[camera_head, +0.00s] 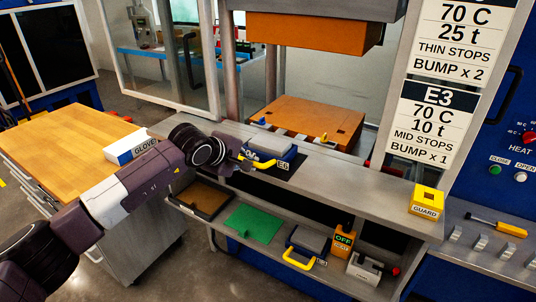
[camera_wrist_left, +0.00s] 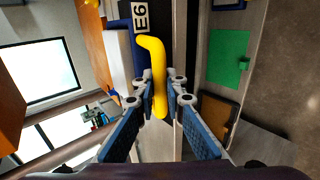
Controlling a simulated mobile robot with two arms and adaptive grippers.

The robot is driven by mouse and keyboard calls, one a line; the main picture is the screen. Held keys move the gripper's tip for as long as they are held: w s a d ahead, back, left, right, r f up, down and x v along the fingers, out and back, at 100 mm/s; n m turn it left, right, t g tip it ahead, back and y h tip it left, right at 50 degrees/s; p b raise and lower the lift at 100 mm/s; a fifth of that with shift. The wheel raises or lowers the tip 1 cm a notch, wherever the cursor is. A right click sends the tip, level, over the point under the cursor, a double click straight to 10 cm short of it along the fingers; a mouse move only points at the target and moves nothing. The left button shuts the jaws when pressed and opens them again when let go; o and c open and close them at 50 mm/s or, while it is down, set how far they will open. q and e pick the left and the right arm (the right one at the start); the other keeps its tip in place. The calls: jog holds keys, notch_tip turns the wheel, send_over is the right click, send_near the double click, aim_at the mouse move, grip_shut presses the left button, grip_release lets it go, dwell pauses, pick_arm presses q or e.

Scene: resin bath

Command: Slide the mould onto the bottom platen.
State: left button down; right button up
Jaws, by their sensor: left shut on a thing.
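The mould (camera_head: 268,152), a pale-topped block with a yellow handle and an E6 label beside it, sits on the grey ledge in front of the press. In the left wrist view its yellow handle (camera_wrist_left: 151,50) runs between my fingers. My left gripper (camera_head: 240,162) is shut on this handle; it also shows in the left wrist view (camera_wrist_left: 160,88). My arm and gripper hide part of the mould's left side. The bottom platen (camera_head: 315,118) is the orange slab behind the ledge, with its top bare. My right gripper is not in view.
The orange upper platen (camera_head: 315,32) hangs above with an open gap. Small yellow pieces stand at the bottom platen's front edge. A yellow guard box (camera_head: 427,201) stands on the ledge at right. The shelf below holds a green sheet (camera_head: 254,222) and another yellow-handled block (camera_head: 308,240).

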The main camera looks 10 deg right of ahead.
aim_at(264, 147)
pick_arm(q)
jog(key=shift+w+d+b, duration=0.2)
jog(key=shift+w+b, duration=0.05)
jog(key=shift+b, duration=0.1)
jog(key=shift+w+d+b, duration=0.6)
jog(key=shift+w+d, duration=0.05)
jog(key=shift+w, duration=0.25)
jog(key=shift+w+d+b, duration=0.6)
jog(key=shift+w+d, duration=0.15)
jog(key=shift+w, duration=0.25)
jog(key=shift+w+d+b, duration=0.45)
jog(key=shift+w+d, duration=0.5)
jog(key=shift+w, duration=0.3)
